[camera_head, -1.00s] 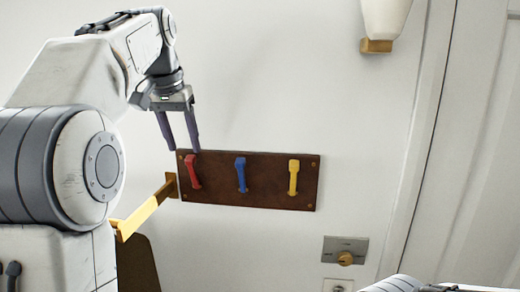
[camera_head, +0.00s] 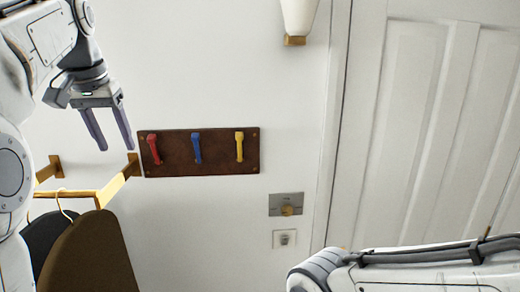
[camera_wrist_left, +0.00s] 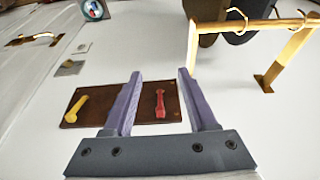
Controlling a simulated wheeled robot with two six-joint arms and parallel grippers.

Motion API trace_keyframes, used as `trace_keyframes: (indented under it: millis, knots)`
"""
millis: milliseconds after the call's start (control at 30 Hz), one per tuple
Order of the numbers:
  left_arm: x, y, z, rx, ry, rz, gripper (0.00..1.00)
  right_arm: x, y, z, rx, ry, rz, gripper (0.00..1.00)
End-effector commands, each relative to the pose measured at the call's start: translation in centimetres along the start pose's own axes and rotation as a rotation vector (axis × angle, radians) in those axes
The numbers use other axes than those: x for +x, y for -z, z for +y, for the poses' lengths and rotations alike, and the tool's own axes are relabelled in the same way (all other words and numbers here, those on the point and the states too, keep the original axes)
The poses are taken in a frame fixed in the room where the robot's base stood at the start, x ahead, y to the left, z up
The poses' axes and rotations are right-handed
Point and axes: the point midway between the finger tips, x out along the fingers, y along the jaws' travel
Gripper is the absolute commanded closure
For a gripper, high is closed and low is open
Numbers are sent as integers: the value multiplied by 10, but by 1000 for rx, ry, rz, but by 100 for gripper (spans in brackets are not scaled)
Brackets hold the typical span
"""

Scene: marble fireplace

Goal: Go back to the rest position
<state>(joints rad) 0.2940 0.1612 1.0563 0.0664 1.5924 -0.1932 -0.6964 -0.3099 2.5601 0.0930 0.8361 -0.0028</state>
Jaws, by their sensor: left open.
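My left gripper (camera_head: 107,125) is open and empty in the head view, pointing down in front of the wall, to the left of a brown board (camera_head: 180,157). The board carries a red lever (camera_head: 153,149), a blue lever (camera_head: 197,148) and a yellow lever (camera_head: 239,146). In the left wrist view the open fingers (camera_wrist_left: 158,75) frame the red lever (camera_wrist_left: 160,103), with the yellow lever (camera_wrist_left: 76,108) outside them; the blue lever is hidden there. My right arm shows at the lower right of the head view, but its gripper is out of sight.
A wooden rail (camera_head: 80,193) with dark clothes (camera_head: 90,255) on hangers stands at the lower left, close to my left arm. A wall lamp (camera_head: 298,18) is above. A metal plate with a knob (camera_head: 286,204), a socket (camera_head: 286,239) and a white door (camera_head: 420,130) are to the right.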

Motion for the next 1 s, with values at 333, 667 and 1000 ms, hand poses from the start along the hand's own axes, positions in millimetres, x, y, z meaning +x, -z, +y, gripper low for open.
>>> trace_keyframes:
  millis: [333,667,1000]
  knots:
    - [31,-16,23,38,-26,-20,43,16,-1,1,0,0,0,8]
    - [92,-53,86,143,-80,-63,43,45,-2,3,1,0,0,8]
    - [213,-184,195,373,-166,-161,43,108,-6,8,2,0,0,8]
